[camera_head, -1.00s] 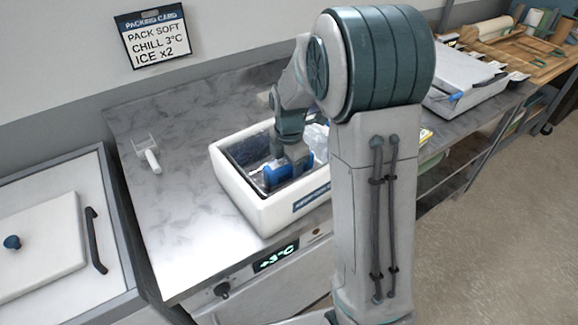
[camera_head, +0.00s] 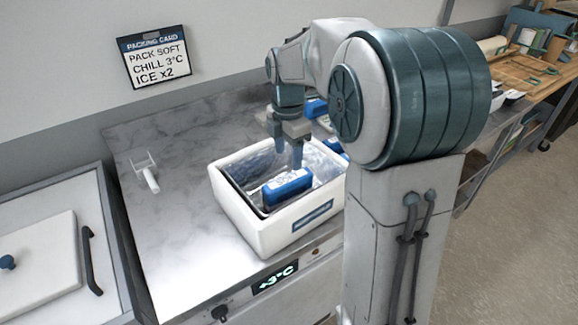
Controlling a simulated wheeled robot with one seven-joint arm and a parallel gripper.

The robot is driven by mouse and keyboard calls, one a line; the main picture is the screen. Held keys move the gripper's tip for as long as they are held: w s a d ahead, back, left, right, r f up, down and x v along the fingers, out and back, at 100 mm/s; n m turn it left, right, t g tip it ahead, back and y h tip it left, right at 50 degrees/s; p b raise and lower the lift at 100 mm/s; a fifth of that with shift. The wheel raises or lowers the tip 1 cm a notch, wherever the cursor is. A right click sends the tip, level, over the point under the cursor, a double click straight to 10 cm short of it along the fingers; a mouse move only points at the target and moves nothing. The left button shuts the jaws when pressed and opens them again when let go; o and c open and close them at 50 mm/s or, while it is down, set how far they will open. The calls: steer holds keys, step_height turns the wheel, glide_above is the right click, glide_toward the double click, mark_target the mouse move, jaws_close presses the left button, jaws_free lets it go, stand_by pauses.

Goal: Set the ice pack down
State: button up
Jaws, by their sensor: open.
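A blue ice pack (camera_head: 287,187) with a pale label lies inside the white insulated box (camera_head: 240,215), near its front wall. The box has a silvery lining and stands on the steel counter. My gripper (camera_head: 288,158) is open and empty, pointing down above the box, up and behind the ice pack and apart from it. More blue items show behind the gripper and box, one at the back (camera_head: 316,106), partly hidden by my arm.
A white-handled scraper-like tool (camera_head: 147,172) lies on the counter left of the box. A white lid with a dark handle (camera_head: 92,262) is at far left. A packing card (camera_head: 155,58) hangs on the wall.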

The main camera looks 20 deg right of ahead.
steer(key=shift+s+r, duration=0.2)
steer(key=shift+r, duration=0.1)
steer(key=s+m, duration=0.3)
steer(key=s+r+m+t, duration=0.1)
steer(key=s+m, duration=0.5)
steer(key=shift+s+r+m, duration=0.3)
steer(key=shift+s+r, duration=0.1)
steer(key=s+f+m+t, duration=0.2)
steer(key=s+f+m, duration=0.1)
steer(key=s+m, duration=0.8)
steer(key=shift+m, duration=0.5)
steer(key=shift+s, duration=0.1)
